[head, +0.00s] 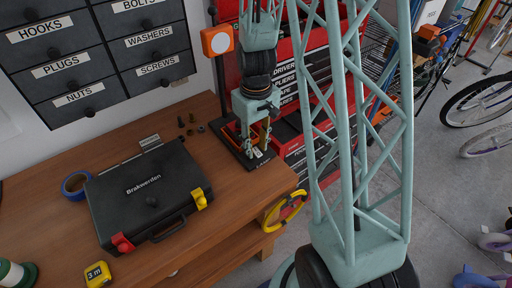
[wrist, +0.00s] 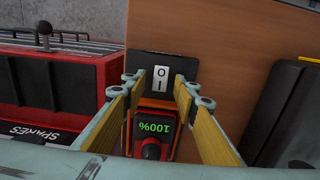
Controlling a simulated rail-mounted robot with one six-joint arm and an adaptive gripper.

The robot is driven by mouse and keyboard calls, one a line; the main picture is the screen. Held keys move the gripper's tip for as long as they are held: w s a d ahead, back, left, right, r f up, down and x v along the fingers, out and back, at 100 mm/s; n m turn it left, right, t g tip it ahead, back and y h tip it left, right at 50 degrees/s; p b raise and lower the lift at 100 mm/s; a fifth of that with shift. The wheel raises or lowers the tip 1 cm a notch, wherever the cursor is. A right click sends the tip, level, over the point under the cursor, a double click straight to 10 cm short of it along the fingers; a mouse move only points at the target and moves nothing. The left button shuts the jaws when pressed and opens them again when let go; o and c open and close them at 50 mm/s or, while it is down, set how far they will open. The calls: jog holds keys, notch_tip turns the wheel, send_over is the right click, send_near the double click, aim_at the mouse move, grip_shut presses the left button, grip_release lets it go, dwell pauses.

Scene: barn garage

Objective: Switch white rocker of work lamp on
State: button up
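The work lamp has an orange head (head: 217,40) on a thin pole, above a black base (head: 230,137) at the table's right corner. In the wrist view the base (wrist: 144,62) carries the white rocker (wrist: 161,79), marked O and I. I cannot tell which end is pressed or whether the lamp is lit. A red and black block (wrist: 151,136) with a green "100%" display is nearer the camera. My gripper (head: 257,150) points down over the base. In the wrist view its fingers are apart, one on either side of the rocker and block, with nothing held between them. Contact is unclear.
A black case (head: 146,190) lies on the wooden table (head: 50,160), with blue tape (head: 75,184) and a yellow tape measure (head: 97,274) nearby. A red tool chest (head: 290,75) stands close behind the base. Small fasteners lie left of the base.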

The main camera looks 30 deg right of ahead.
jog(key=shift+f, duration=0.2)
jog(key=shift+c, duration=0.4)
jog(key=c, duration=0.8)
jog(key=shift+w+g+p, duration=0.15)
jog(key=shift+g+p, duration=0.45)
jog(key=shift+p, duration=0.55)
jog(key=o, duration=0.9)
jog(key=shift+r, duration=0.1)
